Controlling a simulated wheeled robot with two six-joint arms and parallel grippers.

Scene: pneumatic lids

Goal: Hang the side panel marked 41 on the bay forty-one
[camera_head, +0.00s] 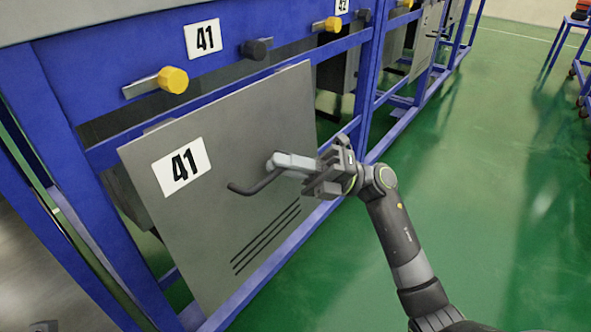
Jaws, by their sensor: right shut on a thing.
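The grey side panel marked 41 (222,217) stands in front of the blue bay under the 41 sign (202,38). It is slightly tilted in the picture, with its white 41 label at upper left and dark slots at lower right. My right gripper (300,168) is shut on the panel's handle (262,184) at the panel's right half. The panel's top edge lies below the bay's yellow knob (173,79) and dark knob (256,49). Whether the panel touches the frame cannot be told. My left gripper is not in view.
The blue frame (368,75) continues to the back right, with a neighbouring bay marked 42 (342,5) and more grey panels (427,40). Another yellow knob (332,24) sticks out there. The green floor (480,190) on the right is clear. A blue stand (573,40) is at far right.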

